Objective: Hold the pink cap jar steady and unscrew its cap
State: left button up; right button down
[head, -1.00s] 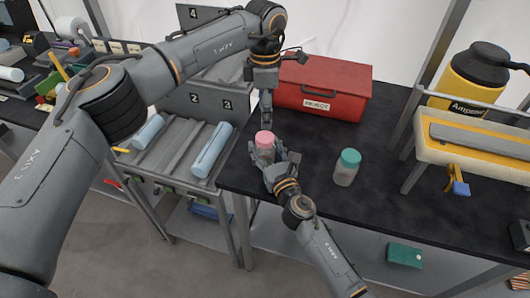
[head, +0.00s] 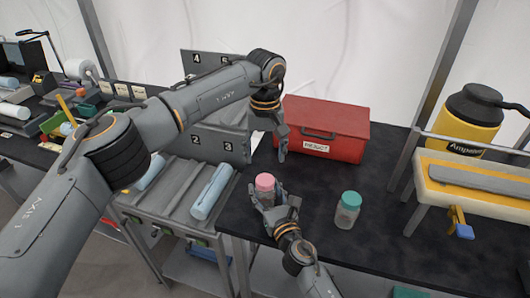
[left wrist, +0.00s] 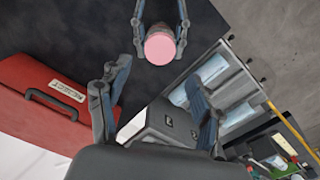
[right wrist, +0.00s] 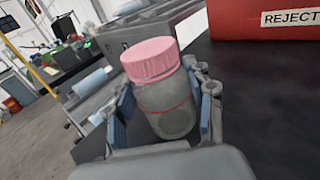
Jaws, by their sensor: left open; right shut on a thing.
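The pink cap jar (head: 267,197) stands upright on the black table. Its pink cap (right wrist: 149,58) is on the clear body (right wrist: 165,105) in the right wrist view. My right gripper (head: 268,212) is shut on the jar's body, a finger on each side, below the cap. My left gripper (head: 283,157) is open and empty, above and behind the jar in the head view, apart from it. In the left wrist view, my left fingers (left wrist: 160,105) are spread and the pink cap (left wrist: 160,48) lies beyond them.
A teal-capped jar (head: 347,210) stands right of the pink cap jar. A red REJECT box (head: 335,120) sits behind. A ribbed rack with blue-white cylinders (head: 212,190) is to the left. A yellow-and-black container (head: 468,120) stands at the right. Bare table lies between.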

aim_at(265, 180)
pick_arm(q)
jog(key=m, duration=0.3)
jog(key=shift+m, duration=0.4)
pick_arm(e)
jog(key=shift+f, duration=0.1)
pick_arm(q)
jog(key=shift+f+m, duration=0.25)
jog(key=shift+m, duration=0.15)
notch_tip(265, 180, down, 8)
jog(key=shift+r, duration=0.25)
jog(key=shift+c, duration=0.2)
